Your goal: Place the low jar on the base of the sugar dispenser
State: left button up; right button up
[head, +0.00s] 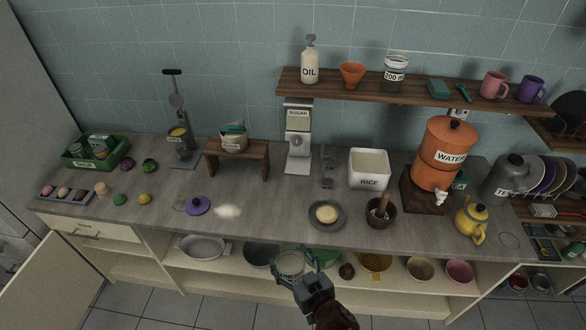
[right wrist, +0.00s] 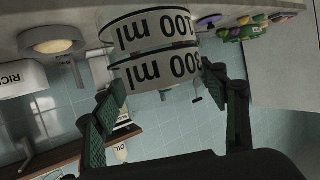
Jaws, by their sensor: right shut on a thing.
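The sugar dispenser (head: 298,120) stands against the back wall under the shelf, labelled SUGAR, with a pale base (head: 298,164) on the counter. The top of the base looks empty. My right gripper (head: 298,262) is low at the counter's front edge, in front of the open lower shelf. It is shut on a clear low jar (head: 290,264). In the right wrist view the jar (right wrist: 155,72) sits between the green fingers (right wrist: 163,85), its bands reading 300 ml and 100 ml upside down. My left gripper is not in view.
A plate with a pale round item (head: 314,222), a mortar (head: 380,211) and a RICE box (head: 369,180) stand right of centre. A clear glass item (head: 327,180) is right of the dispenser. A wooden stand (head: 226,148) is to its left. The shelf (head: 410,91) overhangs.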

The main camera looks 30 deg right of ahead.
aim_at(298, 164)
jog(key=u, duration=0.5)
jog(key=i, duration=1.2)
jog(key=z, duration=0.85)
jog(key=i, duration=0.4)
jog(key=z, duration=0.3)
